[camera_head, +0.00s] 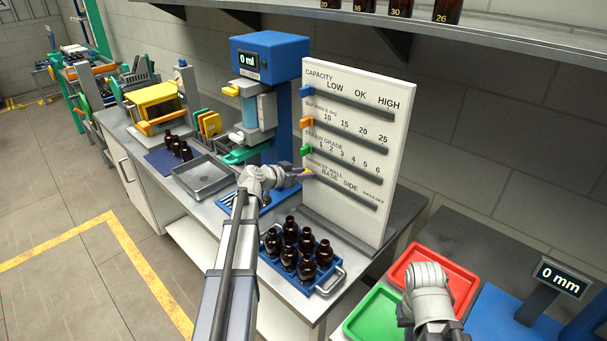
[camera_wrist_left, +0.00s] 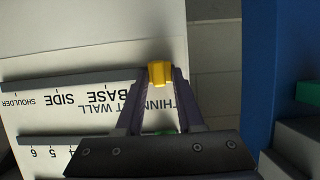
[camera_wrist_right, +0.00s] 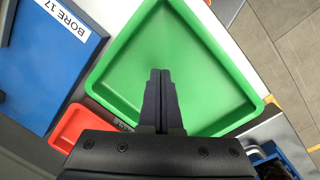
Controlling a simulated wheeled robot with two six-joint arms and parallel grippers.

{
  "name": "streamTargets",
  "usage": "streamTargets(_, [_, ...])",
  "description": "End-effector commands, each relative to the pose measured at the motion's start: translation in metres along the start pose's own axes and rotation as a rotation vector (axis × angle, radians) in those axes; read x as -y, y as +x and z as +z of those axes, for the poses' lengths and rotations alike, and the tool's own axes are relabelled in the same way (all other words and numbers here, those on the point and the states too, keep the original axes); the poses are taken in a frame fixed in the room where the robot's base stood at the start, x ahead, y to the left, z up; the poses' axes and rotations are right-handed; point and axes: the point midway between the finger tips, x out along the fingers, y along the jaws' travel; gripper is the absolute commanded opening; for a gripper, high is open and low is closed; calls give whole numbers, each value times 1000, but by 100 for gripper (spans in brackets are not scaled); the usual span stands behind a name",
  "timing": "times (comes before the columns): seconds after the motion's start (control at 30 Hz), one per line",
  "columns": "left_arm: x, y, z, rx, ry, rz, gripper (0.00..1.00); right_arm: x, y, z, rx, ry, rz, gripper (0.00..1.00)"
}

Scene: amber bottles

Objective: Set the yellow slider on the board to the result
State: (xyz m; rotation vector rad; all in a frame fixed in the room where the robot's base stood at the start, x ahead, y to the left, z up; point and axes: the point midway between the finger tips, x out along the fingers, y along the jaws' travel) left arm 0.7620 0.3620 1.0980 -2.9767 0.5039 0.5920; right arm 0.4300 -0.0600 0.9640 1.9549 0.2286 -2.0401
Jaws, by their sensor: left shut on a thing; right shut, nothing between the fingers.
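The white board (camera_head: 335,218) stands upright on the bench with several slotted rows. The yellow slider (camera_head: 308,171) is at the left end of the bottom row, left of the BASE, SIDE and SHOULDER labels. My left gripper (camera_head: 303,172) is at that slider; in the left wrist view its fingers are closed on both sides of the yellow slider (camera_wrist_left: 160,73). The blue slider (camera_head: 307,91), orange slider (camera_head: 306,122) and green slider (camera_head: 306,150) sit at the left ends of the rows above. My right gripper (camera_wrist_right: 161,75) is shut and empty above the green tray (camera_wrist_right: 205,75).
A blue crate (camera_head: 325,290) of amber bottles stands in front of the board. A red tray (camera_head: 462,285) lies by the green one, near a display (camera_head: 560,278) reading 0 mm. A blue machine (camera_head: 285,50) reading 0 ml stands left of the board.

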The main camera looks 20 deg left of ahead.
Motion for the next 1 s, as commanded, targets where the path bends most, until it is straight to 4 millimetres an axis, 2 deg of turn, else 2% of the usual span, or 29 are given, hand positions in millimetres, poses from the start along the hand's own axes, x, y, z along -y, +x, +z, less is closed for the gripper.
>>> streamTargets(0.73, [-3,-1,0,1,1,0,0,0,0,0,0,0,0,0])
streamTargets(0.87, [-20,-2,1,1,2,2,0,0,0,0,0,0,0,0])
streamTargets(1.0, [-54,-3,2,1,2,5,0,0,0,0,0,0,0,0])
